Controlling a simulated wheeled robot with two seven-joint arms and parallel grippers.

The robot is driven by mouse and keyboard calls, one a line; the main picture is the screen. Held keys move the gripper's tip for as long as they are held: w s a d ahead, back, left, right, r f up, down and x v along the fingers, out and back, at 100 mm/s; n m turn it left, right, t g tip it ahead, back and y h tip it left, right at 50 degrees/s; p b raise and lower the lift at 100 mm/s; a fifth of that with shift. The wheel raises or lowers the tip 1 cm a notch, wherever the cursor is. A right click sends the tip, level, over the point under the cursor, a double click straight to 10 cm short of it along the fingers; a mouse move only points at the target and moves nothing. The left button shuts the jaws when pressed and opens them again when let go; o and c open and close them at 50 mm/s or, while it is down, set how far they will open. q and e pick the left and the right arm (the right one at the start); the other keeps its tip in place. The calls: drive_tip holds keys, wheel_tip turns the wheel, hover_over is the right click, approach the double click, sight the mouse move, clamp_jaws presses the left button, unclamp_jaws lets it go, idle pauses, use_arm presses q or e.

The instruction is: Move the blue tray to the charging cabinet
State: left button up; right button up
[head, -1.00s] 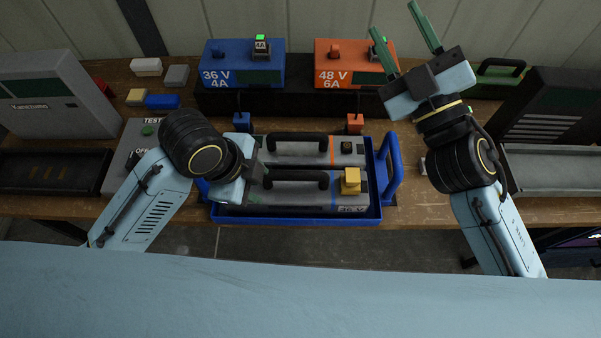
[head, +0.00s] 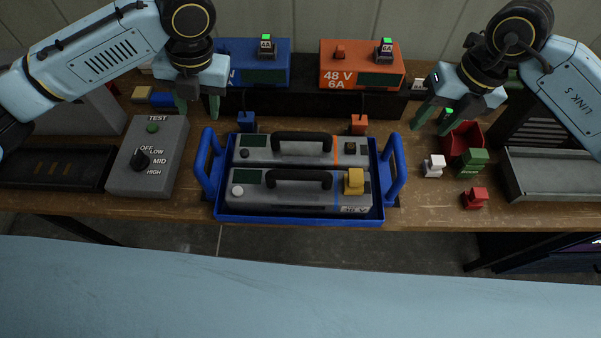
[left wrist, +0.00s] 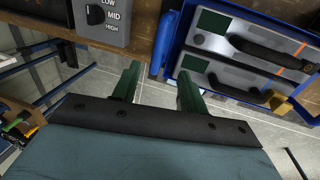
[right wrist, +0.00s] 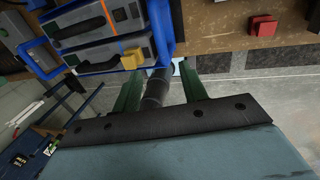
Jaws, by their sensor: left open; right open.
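The blue tray (head: 225,211) sits on the workbench near its front edge, with an upright blue handle at each end. It holds two grey battery packs (head: 270,152), one behind the other, with black handles. The tray also shows in the left wrist view (left wrist: 178,48) and the right wrist view (right wrist: 45,70). My left gripper (head: 198,108) is open and empty, above and behind the tray's left handle. My right gripper (head: 431,130) is open and empty, to the right of and slightly behind the right handle. Neither appears to touch the tray. I cannot identify the charging cabinet.
A grey test box (head: 150,180) stands left of the tray. A blue 36 V charger and an orange 48 V charger (head: 345,80) stand behind it. Right of it are small white, green and red (head: 475,199) blocks and a red bin (head: 462,137). A dark unit (head: 550,258) is below right.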

sight(203, 142)
drive_tip(key=shift+d, duration=0.1)
use_arm(q)
drive_tip(key=a+f, duration=0.1)
drive_tip(key=f, duration=0.7)
drive_tip(key=a+f, duration=0.1)
drive_tip(key=f, duration=0.4)
drive_tip(key=shift+a, duration=0.3)
use_arm(e)
drive_tip(key=x, duration=1.3)
drive_tip(key=shift+f, duration=0.2)
use_arm(q)
clamp_jaws()
use_arm(e)
clamp_jaws()
